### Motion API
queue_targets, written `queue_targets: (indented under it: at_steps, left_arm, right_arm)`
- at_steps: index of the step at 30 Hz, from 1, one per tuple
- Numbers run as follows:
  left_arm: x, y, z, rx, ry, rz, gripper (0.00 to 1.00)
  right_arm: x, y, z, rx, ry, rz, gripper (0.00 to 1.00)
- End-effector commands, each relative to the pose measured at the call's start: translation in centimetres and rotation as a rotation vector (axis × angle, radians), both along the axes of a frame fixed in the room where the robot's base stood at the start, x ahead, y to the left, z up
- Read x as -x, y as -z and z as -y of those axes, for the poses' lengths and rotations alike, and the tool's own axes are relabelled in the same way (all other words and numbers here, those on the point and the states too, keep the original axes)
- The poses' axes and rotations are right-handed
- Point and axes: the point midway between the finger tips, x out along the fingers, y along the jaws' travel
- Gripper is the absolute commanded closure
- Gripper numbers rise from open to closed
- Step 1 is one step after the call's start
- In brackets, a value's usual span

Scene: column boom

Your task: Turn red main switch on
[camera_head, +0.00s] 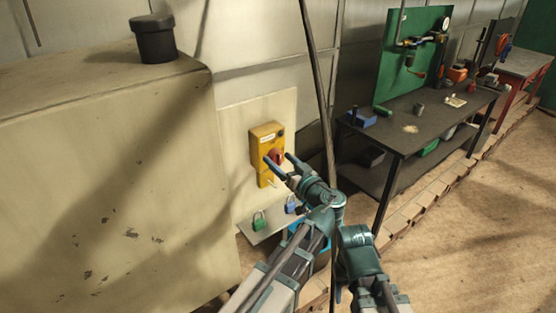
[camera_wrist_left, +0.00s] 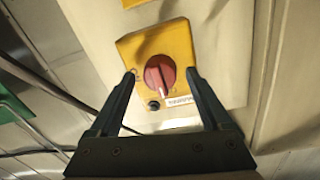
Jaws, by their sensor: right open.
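The red main switch (camera_head: 275,157) is a rotary knob on a yellow box (camera_head: 262,146) fixed to a pale panel. In the left wrist view the knob (camera_wrist_left: 159,75) shows a raised grip with a light mark, running nearly vertical in that picture. My left gripper (camera_head: 279,163) is open in front of the box. In the wrist view its fingertips (camera_wrist_left: 160,74) are on either side of the knob, with gaps showing; I cannot tell how far in front they are. My right gripper (camera_head: 338,291) is low beside the left arm, mostly hidden, and open.
A green padlock (camera_head: 260,221) and a blue padlock (camera_head: 290,205) are on a small ledge below the switch. A large beige cabinet (camera_head: 100,190) stands at left. A dark workbench (camera_head: 425,125) with tools stands at right. Open floor (camera_head: 480,240) lies at lower right.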

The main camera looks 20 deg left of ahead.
Motion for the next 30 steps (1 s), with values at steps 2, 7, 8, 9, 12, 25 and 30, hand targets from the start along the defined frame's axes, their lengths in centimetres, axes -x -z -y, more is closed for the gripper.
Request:
queue_targets:
  at_steps: [2,7,8,9,12,25,30]
  left_arm:
    - [0.01,0.00,-0.01,0.000,0.000,0.000,0.32]
    - [0.01,0.00,-0.01,0.000,0.000,0.000,0.63]
    - [0.01,0.00,-0.01,0.000,0.000,0.000,0.68]
    - [0.01,0.00,-0.01,0.000,0.000,0.000,0.75]
    - [0.01,0.00,-0.01,0.000,0.000,0.000,0.93]
    - [0.01,-0.06,0.01,-0.052,0.000,-0.066,1.00]
    - [-0.01,-0.10,0.02,-0.130,0.000,-0.167,1.00]
  right_arm:
    - [0.00,0.00,0.00,0.000,0.000,0.000,0.50]
    - [-0.01,0.00,0.00,0.000,0.000,0.000,0.50]
    - [-0.01,0.00,0.00,0.000,0.000,0.000,0.50]
    - [-0.01,0.00,0.00,0.000,0.000,0.000,0.50]
    - [-0.01,0.00,0.00,0.000,0.000,0.000,0.50]
    - [-0.01,-0.17,-0.01,0.000,0.000,0.000,0.50]
    - [-0.01,-0.37,-0.01,0.000,0.000,0.000,0.50]
